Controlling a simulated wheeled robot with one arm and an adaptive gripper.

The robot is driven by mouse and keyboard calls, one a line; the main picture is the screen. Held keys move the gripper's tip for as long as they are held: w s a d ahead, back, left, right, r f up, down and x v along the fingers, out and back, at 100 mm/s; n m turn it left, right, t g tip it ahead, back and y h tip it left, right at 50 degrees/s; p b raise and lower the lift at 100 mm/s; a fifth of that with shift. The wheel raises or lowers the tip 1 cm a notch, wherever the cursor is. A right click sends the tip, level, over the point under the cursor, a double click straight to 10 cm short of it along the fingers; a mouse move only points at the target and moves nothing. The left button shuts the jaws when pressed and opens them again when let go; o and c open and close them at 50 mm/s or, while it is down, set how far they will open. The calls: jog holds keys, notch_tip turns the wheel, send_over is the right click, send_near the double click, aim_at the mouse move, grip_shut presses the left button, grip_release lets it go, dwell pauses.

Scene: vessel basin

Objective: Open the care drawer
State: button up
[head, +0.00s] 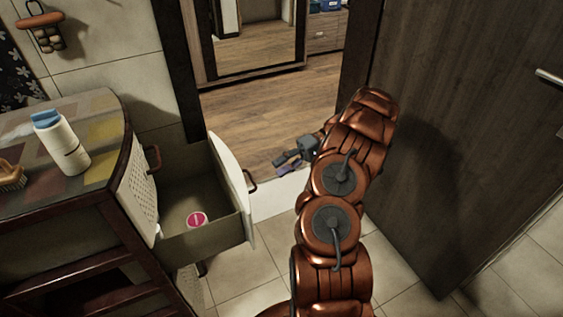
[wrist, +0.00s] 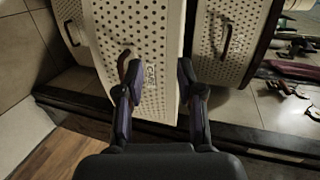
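The care drawer (head: 230,180) stands pulled out from the cabinet in the head view, with its inside showing. A pink round item (head: 197,219) lies in it. Its dark handle (head: 250,182) is on the outer face of the pale front. In the wrist view a perforated white drawer front (wrist: 155,95) with faint lettering fills the middle. Its handle (wrist: 123,64) is by the left fingertip.
The cabinet (head: 105,215) stands at left, with a white bottle (head: 62,143) and a brush (head: 11,176) on top. Other closed drawer fronts have handles. A dark door (head: 460,110) stands at right. Wooden floor (head: 260,110) lies clear beyond the doorway.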

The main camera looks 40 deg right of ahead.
jog(key=shift+s+d+r+p, duration=0.15)
jog(key=shift+d+r+p, duration=0.15)
jog(key=shift+p, duration=0.85)
jog(key=shift+d+p, duration=0.3)
jog(key=shift+p, duration=0.4)
jog(key=shift+p+v, duration=1.05)
jog(key=shift+p, duration=2)
jog(key=shift+s+f+p, duration=0.2)
jog(key=shift+p, duration=0.3)
jog(key=shift+d, duration=0.1)
